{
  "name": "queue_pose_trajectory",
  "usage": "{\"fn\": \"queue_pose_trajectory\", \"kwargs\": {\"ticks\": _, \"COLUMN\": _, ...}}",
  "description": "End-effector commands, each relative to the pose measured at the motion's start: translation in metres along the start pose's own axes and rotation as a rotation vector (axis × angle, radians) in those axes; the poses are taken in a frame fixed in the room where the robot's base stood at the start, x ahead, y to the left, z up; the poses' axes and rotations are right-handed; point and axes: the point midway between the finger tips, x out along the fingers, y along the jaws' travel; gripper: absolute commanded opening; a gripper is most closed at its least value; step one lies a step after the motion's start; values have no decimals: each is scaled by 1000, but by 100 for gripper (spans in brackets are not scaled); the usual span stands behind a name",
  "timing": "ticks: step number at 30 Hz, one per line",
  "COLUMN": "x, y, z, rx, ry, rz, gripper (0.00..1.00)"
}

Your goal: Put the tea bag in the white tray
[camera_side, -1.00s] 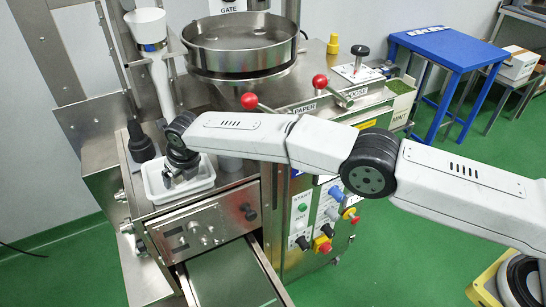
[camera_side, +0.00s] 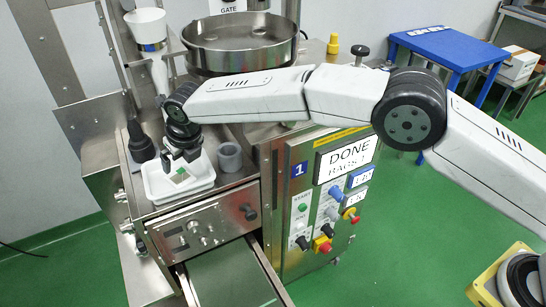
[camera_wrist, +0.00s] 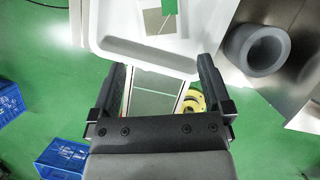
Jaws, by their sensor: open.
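The white tray (camera_side: 205,187) sits on the steel ledge of the machine. The tea bag (camera_side: 179,176), a small beige packet with a green tag, lies inside the tray. In the wrist view the tea bag (camera_wrist: 152,21) rests on the floor of the tray (camera_wrist: 103,38), at the top of the picture and partly cut off. My gripper (camera_side: 180,158) is above the tray, apart from the tea bag. In the wrist view my gripper (camera_wrist: 162,70) has its fingers spread wide with nothing between them.
A grey cup (camera_side: 229,157) stands just right of the tray, and a dark nozzle-shaped thing (camera_side: 140,145) to its left. A white funnel tube (camera_side: 160,80) rises behind. The machine display (camera_side: 347,160) reads DONE. An inclined chute (camera_side: 218,275) lies in front, below the ledge.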

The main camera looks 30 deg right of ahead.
Motion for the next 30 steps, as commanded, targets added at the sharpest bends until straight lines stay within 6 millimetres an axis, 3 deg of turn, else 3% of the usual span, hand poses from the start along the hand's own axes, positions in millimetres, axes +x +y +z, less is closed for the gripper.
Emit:
{"fn": "queue_pose_trajectory", "kwargs": {"ticks": 12, "x": -38, "y": 0, "z": 0, "rx": -1, "ry": 0, "rz": 0, "gripper": 100}}
{"fn": "queue_pose_trajectory", "kwargs": {"ticks": 30, "x": -40, "y": 0, "z": 0, "rx": 0, "ry": 1, "rz": 0, "gripper": 100}}
